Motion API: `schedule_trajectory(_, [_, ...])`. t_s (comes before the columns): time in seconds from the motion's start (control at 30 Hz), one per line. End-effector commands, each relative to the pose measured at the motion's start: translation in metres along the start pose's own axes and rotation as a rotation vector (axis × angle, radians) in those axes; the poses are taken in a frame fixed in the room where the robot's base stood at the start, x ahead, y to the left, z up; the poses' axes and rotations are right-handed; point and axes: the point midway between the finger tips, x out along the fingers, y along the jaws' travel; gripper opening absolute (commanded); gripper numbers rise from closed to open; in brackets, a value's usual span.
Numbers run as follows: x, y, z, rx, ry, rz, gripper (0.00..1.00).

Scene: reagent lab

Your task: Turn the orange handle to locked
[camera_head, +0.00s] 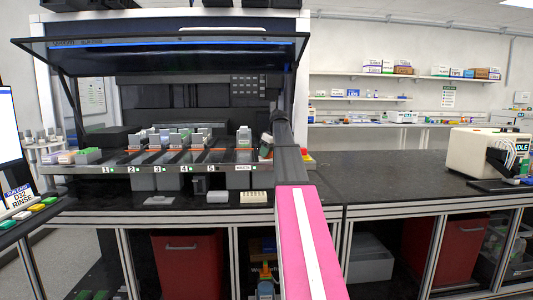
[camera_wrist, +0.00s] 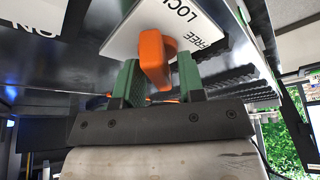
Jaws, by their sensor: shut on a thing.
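The orange handle (camera_wrist: 152,60) shows in the wrist view, mounted on a white plate (camera_wrist: 122,38) marked "LOCK" and "FREE". My gripper (camera_wrist: 158,82) has its two green fingers on either side of the handle and is shut on it. The handle's lower end points down between the fingers. I cannot tell exactly which word the handle lines up with. In the head view my arm reaches to the machine (camera_head: 190,90), and the handle cannot be made out there. An orange part also shows low behind the fingers.
The machine's raised glass lid (camera_head: 160,50) hangs over the deck. Racks and numbered slots (camera_head: 180,168) line the deck's front. A monitor (camera_head: 10,135) stands at the left. The black bench (camera_head: 390,175) to the right is largely clear, with a white device (camera_head: 480,148) at its far end.

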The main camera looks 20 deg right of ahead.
Motion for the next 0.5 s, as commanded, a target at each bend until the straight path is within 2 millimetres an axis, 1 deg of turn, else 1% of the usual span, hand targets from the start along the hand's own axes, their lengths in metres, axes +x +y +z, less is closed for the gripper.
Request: schedule_trajectory(0.5, [0.0002, -0.0011, 0.0006, 0.452, -0.002, 0.189, 0.13])
